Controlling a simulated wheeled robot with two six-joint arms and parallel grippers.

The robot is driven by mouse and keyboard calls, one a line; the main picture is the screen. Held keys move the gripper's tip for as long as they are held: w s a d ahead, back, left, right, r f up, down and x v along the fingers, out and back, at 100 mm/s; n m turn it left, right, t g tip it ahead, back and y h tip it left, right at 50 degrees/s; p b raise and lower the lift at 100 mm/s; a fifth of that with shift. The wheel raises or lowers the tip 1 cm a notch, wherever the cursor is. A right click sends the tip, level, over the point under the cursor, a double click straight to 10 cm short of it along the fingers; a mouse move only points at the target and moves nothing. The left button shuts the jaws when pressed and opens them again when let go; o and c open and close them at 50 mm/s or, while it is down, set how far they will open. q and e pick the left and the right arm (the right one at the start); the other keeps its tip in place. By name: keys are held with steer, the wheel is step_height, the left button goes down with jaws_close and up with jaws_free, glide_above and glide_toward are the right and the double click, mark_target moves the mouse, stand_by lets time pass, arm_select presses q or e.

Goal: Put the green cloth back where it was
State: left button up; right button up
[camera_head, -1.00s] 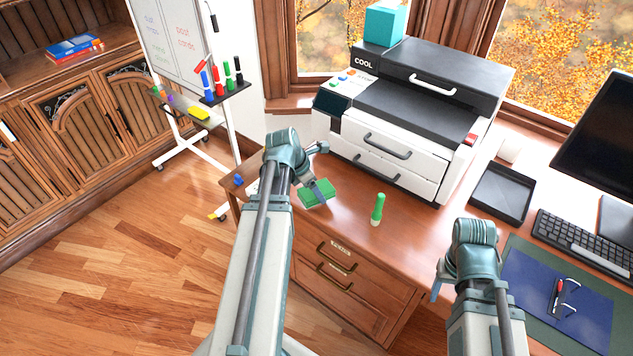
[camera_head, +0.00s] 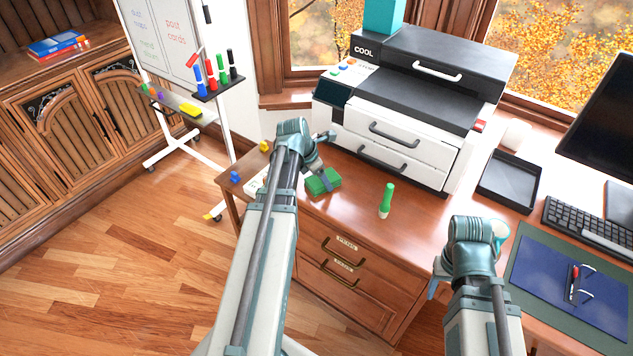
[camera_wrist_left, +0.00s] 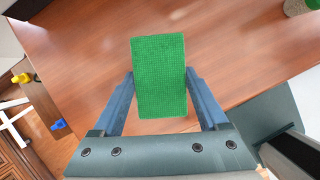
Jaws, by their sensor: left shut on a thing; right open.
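The green cloth (camera_head: 323,182) is a small folded block over the desk, left of the green-capped bottle. My left gripper (camera_head: 326,178) is shut on it. In the left wrist view the cloth (camera_wrist_left: 160,76) sits between the two fingers, with the brown desk top behind it. I cannot tell whether it touches the desk. My right gripper (camera_head: 436,286) hangs in front of the desk's front edge and is open; its fingers are partly hidden behind the wrist.
A green-capped bottle (camera_head: 386,201) stands upright on the desk (camera_head: 350,215). A black and white printer (camera_head: 405,110) stands behind. A black tray (camera_head: 508,180), keyboard (camera_head: 585,228) and blue mat (camera_head: 570,285) lie to the right. A whiteboard stand (camera_head: 215,90) with markers is at the left.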

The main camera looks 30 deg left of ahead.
arm_select(q)
steer(key=shift+d, duration=0.1)
steer(key=o, duration=1.1)
steer(key=p+v, duration=1.1)
steer(key=v, duration=0.1)
steer(key=shift+r, duration=0.1)
